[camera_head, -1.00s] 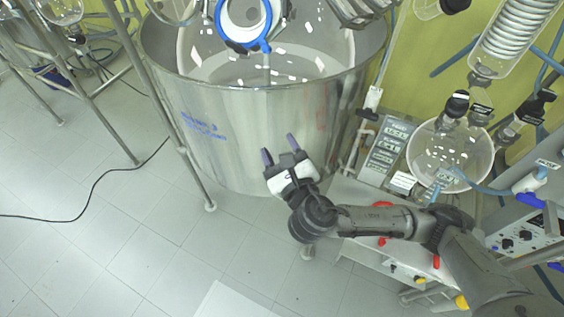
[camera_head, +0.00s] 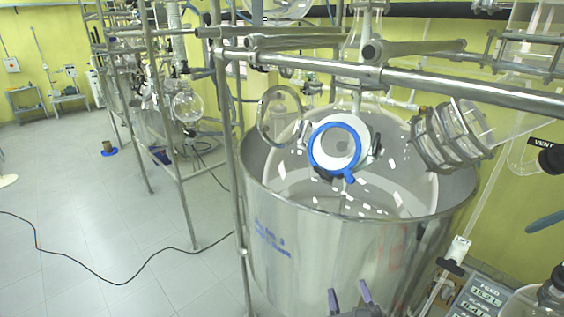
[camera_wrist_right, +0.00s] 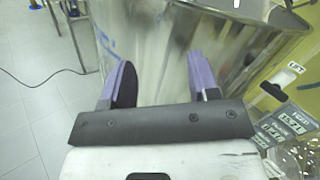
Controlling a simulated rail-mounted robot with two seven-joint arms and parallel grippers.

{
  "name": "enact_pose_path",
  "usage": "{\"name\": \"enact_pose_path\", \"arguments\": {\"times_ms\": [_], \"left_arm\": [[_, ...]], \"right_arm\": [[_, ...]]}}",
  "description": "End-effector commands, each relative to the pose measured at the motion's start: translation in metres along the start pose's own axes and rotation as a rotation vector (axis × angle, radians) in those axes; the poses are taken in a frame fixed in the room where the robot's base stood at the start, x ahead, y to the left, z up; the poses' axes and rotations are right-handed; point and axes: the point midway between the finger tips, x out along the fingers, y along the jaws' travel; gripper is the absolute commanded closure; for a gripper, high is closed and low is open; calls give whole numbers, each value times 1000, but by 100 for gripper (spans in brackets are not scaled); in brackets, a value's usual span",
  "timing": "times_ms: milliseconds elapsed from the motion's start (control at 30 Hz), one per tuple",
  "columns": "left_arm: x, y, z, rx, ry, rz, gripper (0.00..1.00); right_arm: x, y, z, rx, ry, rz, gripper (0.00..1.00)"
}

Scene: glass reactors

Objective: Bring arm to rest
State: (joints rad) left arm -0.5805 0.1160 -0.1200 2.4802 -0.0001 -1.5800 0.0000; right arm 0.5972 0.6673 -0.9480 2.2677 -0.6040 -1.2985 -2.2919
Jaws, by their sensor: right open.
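My right gripper (camera_head: 350,298) shows at the bottom edge of the head view, in front of the large steel vessel (camera_head: 300,245). My left gripper is not in view.
Steel rails (camera_head: 400,75) cross above the vessel. A glass flask with a blue ring clamp (camera_head: 335,150) sits in it. A control box with displays (camera_head: 482,298) is at lower right. A black cable (camera_head: 120,282) lies on the open tiled floor at left.

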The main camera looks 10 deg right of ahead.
Motion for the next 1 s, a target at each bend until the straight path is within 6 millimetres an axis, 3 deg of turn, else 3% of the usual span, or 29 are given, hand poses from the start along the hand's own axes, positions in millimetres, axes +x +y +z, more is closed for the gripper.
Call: {"name": "enact_pose_path", "arguments": {"times_ms": [167, 567, 1000], "left_arm": [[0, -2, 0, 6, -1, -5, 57], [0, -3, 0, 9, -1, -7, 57], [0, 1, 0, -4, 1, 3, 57]], "right_arm": [[0, -1, -1, 260, 5, -7, 45], [-5, -2, -18, 1352, 143, -98, 45], [-10, -22, 1, 2345, 229, -323, 45]]}}
